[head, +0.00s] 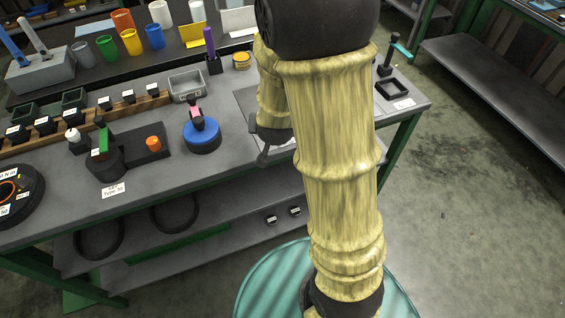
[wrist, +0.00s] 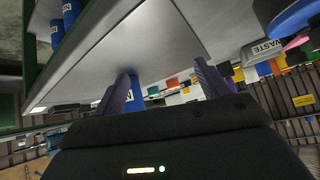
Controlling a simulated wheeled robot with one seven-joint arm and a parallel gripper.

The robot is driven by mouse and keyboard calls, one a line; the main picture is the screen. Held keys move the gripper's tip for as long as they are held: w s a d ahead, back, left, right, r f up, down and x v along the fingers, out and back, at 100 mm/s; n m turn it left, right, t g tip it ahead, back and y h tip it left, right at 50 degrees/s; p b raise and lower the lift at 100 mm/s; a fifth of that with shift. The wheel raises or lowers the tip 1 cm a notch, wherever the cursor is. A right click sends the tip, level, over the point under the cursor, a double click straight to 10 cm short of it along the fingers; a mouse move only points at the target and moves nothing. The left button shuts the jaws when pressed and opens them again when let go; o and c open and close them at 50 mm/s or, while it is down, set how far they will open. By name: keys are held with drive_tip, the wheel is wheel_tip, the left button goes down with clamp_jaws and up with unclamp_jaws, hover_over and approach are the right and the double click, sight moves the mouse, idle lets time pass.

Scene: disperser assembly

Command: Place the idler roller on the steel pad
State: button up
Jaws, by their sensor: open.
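My gripper (wrist: 167,82) is open, with its two purple-grey fingers apart in the wrist view. I see nothing between them except background. In the head view its black wrist and a finger (head: 264,156) show beside my arm, low over the workbench, partly hidden. A flat light-grey plate (head: 248,101) lies on the bench there, mostly covered by my arm; it may be the steel pad. A pale flat surface (wrist: 165,38) fills the upper middle of the wrist view. I cannot tell which part is the idler roller; it may be hidden.
A blue disc (head: 201,138) with a pink-and-black item on it stands left of the plate. A grey tray (head: 187,86), a purple-handled holder (head: 211,52) and a black tray with an orange part (head: 153,143) stand nearby.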

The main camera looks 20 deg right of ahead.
drive_tip(key=s+a+r+n+g+y, duration=0.1)
drive_tip(key=s+n+g, duration=0.1)
drive_tip(key=s, duration=0.5)
drive_tip(key=s+a+n+g+y, duration=0.1)
drive_tip(key=s+n+g, duration=0.1)
drive_tip(key=s+g, duration=0.2)
drive_tip(key=s, duration=0.3)
drive_tip(key=shift+s+a+r+n, duration=0.25)
drive_tip(key=shift+s+r+n, duration=0.1)
drive_tip(key=shift+r+n, duration=0.05)
